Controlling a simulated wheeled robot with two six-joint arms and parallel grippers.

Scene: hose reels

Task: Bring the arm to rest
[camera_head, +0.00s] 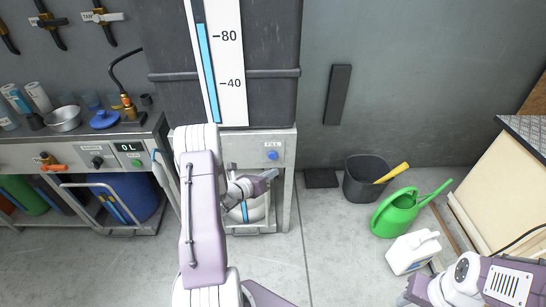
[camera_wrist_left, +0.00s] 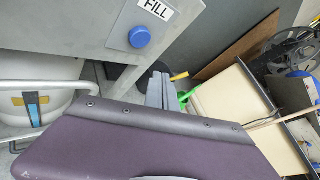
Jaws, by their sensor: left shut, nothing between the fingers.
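My left arm (camera_head: 203,220) comes up from the bottom of the head view, bent at a white joint in front of the grey cabinet. My left gripper (camera_head: 272,174) points right, just below the blue FILL button (camera_head: 272,155), and is shut and empty. In the left wrist view its grey fingers (camera_wrist_left: 158,90) show together beyond a purple cover, with the FILL button (camera_wrist_left: 140,37) at upper left. Part of my right arm (camera_head: 490,284) shows at the lower right of the head view; its gripper is not visible.
A white container (camera_head: 246,210) with a blue stripe stands under the FILL panel, partly behind my arm. A black bucket (camera_head: 364,181), a green watering can (camera_head: 397,213) and a white jug (camera_head: 412,251) stand on the floor at right.

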